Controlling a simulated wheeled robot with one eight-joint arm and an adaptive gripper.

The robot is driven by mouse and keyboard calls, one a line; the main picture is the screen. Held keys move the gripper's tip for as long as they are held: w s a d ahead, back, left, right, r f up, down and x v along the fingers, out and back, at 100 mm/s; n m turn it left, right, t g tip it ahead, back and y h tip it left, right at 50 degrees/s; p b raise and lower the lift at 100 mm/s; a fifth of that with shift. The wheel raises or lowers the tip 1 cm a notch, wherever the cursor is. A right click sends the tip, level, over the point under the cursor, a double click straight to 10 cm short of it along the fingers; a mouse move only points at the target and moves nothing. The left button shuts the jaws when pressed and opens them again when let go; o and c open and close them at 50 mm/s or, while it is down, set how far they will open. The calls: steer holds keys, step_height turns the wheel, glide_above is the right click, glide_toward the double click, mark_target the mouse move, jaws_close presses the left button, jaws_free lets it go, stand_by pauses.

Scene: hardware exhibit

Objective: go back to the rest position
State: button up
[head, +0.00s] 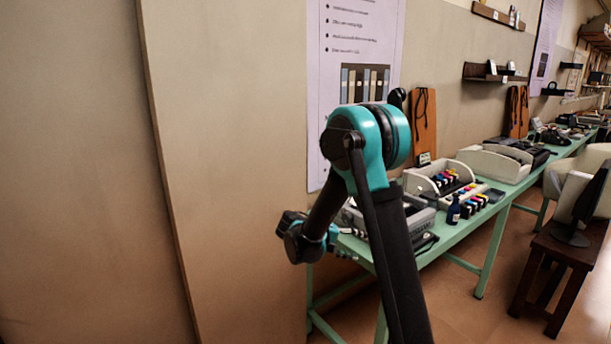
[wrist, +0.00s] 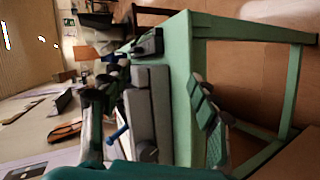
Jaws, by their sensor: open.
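My gripper (head: 342,250) hangs at the left end of the green table in the head view, partly hidden behind my own arm. In the wrist view its two teal, dark-jointed fingers stand wide apart, and my gripper (wrist: 158,88) is open with nothing held between them. A grey box-like device (wrist: 152,105) on the table shows between and beyond the fingers. I cannot tell the exact gap between the fingers and the device, but no grip on it shows.
The long green table (head: 472,229) runs along the wall and holds ink bottles, a white bin (head: 493,164) and other devices. A dark wooden stool (head: 561,262) stands at the right. A poster (head: 352,40) hangs behind my arm.

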steer(key=s+d+f+y, duration=0.1)
steer(key=s+d+y, duration=0.2)
steer(key=s, duration=0.4)
steer(key=s+d+f+y, duration=0.2)
steer(key=s+d+y, duration=0.1)
steer(key=s, duration=0.3)
steer(key=s+a+f+y, duration=0.1)
steer(key=s+a+y, duration=0.1)
steer(key=s, duration=0.4)
steer(key=s+a+f+m+t+y, duration=0.1)
steer(key=s+a+f+y, duration=0.1)
steer(key=s+y, duration=0.2)
steer(key=s, duration=0.2)
steer(key=shift+s+f+m, duration=0.15)
steer(key=shift+s+m, duration=0.15)
steer(key=shift+s, duration=0.05)
steer(key=shift+c, duration=0.6)
